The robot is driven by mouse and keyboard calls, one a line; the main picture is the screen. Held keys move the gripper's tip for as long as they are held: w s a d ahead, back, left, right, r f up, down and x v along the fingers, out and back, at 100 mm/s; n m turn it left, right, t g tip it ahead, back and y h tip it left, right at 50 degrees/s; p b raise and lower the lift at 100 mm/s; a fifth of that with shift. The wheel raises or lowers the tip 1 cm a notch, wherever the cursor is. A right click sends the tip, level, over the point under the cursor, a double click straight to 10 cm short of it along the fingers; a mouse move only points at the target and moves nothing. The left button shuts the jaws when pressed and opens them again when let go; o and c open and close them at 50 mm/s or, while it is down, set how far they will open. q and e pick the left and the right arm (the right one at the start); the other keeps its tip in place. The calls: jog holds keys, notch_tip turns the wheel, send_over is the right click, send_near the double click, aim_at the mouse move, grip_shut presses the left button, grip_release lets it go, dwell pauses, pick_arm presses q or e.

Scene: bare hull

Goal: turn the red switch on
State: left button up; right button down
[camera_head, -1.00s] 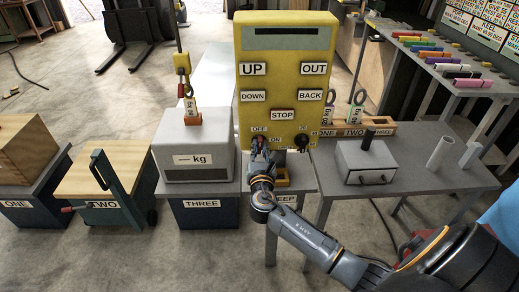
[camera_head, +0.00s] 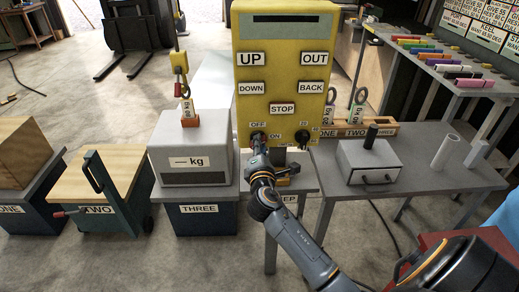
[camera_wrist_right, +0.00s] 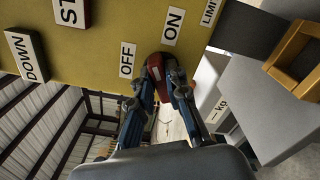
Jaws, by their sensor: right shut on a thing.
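The red switch (camera_wrist_right: 156,61) is on the lower part of the yellow control panel (camera_head: 283,68), by the OFF label (camera_wrist_right: 128,60) and the ON label (camera_wrist_right: 173,26). In the wrist view its red body lies between the two fingertips of my right gripper (camera_wrist_right: 167,76). My right gripper is shut on the switch, one finger on each side. In the head view the gripper (camera_head: 257,146) hides most of the switch, and I cannot clearly tell which label it points to. My left gripper is not in view.
A black knob (camera_head: 302,136) sits right of the switch on the panel. A grey scale box (camera_head: 190,150) stands close on the left. A grey drawer box (camera_head: 368,165) stands on the table to the right. The panel's buttons are above the gripper.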

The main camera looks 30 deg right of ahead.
jog(key=shift+f+m+b, duration=0.15)
jog(key=shift+m+b, duration=0.55)
jog(key=shift+m, duration=0.8)
jog(key=shift+f+m+b, duration=0.1)
jog(key=shift+m+b, duration=0.55)
jog(key=shift+m, duration=0.85)
jog(key=c, duration=1.3)
grip_release()
jog(key=v, duration=1.2)
